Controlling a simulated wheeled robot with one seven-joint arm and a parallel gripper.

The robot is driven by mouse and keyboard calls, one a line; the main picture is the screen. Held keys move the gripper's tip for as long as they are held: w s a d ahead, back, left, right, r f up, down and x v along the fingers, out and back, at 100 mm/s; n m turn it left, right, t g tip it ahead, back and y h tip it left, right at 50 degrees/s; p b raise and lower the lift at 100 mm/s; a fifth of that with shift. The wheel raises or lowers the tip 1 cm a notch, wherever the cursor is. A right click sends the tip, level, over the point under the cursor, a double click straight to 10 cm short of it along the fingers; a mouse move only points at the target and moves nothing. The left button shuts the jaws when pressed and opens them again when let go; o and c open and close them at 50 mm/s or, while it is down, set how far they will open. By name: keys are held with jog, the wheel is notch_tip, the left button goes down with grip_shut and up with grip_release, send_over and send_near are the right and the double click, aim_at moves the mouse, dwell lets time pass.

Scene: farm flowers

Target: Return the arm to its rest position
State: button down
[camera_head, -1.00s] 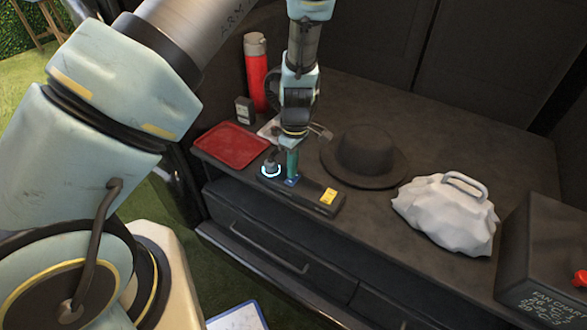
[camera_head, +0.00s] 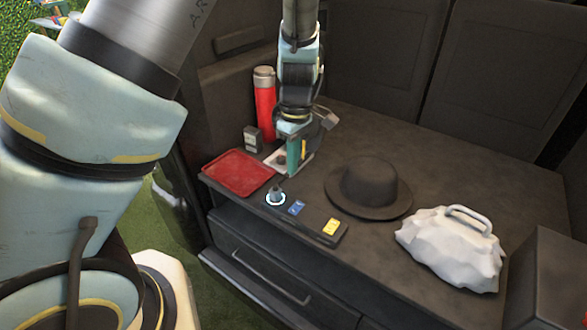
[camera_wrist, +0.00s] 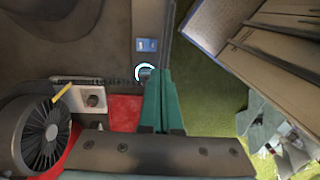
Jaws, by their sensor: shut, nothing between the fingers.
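My gripper (camera_head: 294,168) is above the dark counter (camera_head: 345,130), over its front left part beside the red tray (camera_head: 238,172). In the wrist view its green fingers (camera_wrist: 163,105) are together with nothing between them. Below and in front of it a black panel carries a knob with a lit white ring (camera_head: 276,198), a blue switch (camera_head: 297,207) and a yellow switch (camera_head: 332,227). In the wrist view the lit ring shows partly behind the fingertips, with the blue switch (camera_wrist: 147,45) beyond it.
A red flask (camera_head: 265,95) and a small dark box (camera_head: 252,139) stand behind the tray. A black hat (camera_head: 368,187) and a white bag (camera_head: 450,245) lie to the right. A drawer (camera_head: 260,265) sits below the counter. Bare counter lies behind the hat.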

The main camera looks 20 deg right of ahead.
dwell(0.4)
jog(key=a+r+m+t, duration=0.1)
jog(key=a+r+m, duration=0.2)
jog(key=a, duration=1.2)
jog(key=w+a+r+m+t+h, duration=0.1)
jog(key=a+r+m, duration=0.3)
jog(key=a, duration=1.2)
notch_tip(320, 180, up, 4)
jog(key=shift+a+r, duration=0.1)
jog(key=shift+a, duration=0.15)
jog(key=c, duration=1.5)
grip_release()
jog(key=shift+w, duration=0.15)
